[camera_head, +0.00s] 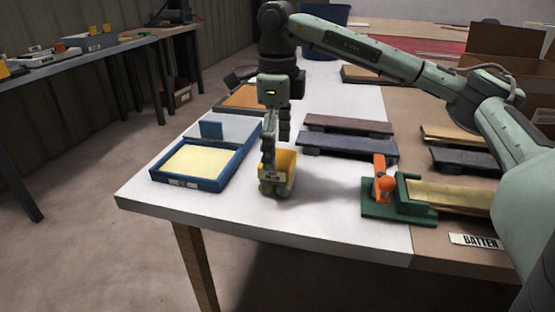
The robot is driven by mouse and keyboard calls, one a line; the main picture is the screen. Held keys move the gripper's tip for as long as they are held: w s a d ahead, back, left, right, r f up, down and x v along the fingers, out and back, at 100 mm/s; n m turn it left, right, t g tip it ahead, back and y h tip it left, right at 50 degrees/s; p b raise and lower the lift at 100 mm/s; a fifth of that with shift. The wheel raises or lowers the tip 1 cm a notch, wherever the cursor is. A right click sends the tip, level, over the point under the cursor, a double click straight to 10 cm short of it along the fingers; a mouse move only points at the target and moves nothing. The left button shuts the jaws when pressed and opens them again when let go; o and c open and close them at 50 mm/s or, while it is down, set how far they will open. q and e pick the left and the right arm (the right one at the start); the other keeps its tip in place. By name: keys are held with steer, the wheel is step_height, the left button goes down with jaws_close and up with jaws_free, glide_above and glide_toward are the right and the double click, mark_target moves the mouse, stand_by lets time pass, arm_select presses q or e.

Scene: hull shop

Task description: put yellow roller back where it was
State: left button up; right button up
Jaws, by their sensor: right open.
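A blue tray (218,184) with a pale yellow inside lies just left of the roller. My left gripper is not in view.
A green block with an orange clamp (382,185) stands right of the roller, beside a "BATTEN" label (475,241). Dark planks (345,143) lie behind. An open cardboard box (500,60) is at back right. The white front strip between tray and clamp is mostly clear.

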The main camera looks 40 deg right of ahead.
mark_target(277, 158)
step_height(277, 158, up, 8)
steer(key=shift+f+p, duration=0.25)
steer(key=shift+p, duration=0.1)
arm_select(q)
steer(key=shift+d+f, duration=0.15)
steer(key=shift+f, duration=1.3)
arm_select(e)
steer(key=shift+r, duration=0.65)
